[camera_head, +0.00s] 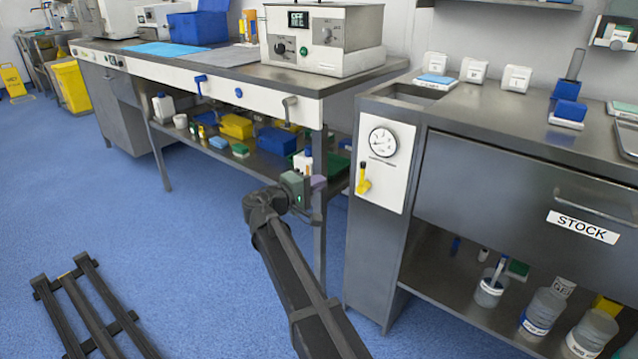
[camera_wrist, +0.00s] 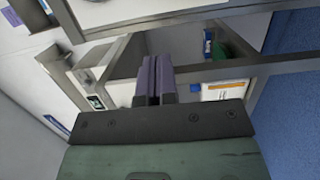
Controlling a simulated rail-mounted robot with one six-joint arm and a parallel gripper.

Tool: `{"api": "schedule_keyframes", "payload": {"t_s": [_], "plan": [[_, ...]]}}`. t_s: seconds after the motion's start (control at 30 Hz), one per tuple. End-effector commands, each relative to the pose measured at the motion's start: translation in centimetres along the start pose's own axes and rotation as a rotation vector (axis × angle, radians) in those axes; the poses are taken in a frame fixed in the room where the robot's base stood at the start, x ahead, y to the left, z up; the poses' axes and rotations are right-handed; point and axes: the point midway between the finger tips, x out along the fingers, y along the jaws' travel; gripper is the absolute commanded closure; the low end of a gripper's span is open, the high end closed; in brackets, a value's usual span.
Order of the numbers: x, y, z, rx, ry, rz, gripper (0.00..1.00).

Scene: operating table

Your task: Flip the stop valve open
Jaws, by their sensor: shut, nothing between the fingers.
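The stop valve appears to be the yellow lever (camera_head: 363,180) on the white panel (camera_head: 396,190) at the front of the right-hand steel cabinet. The lever points roughly upright, below a round pressure gauge (camera_head: 383,142). My gripper (camera_head: 318,183) is left of the panel, close to a table leg in the picture, and apart from the lever. Its purple fingers (camera_wrist: 154,78) are pressed together and hold nothing in the wrist view. I cannot make out the yellow lever in the wrist view.
A long steel bench (camera_head: 250,72) at the back carries a control box (camera_head: 322,40). Blue (camera_head: 199,84) and grey (camera_head: 289,106) levers sit on its front edge. Its lower shelf holds boxes and bottles. A STOCK drawer (camera_head: 530,195) is right of the panel.

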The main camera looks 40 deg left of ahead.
Motion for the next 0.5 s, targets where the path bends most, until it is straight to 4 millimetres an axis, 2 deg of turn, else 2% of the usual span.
{"api": "schedule_keyframes", "payload": {"t_s": [0.3,0.5], "plan": [[7.1,0.0,-0.1,0.0,-0.003,-0.001,1.0],[9.1,0.0,2.4,0.0,-0.001,-0.001,1.0]]}}
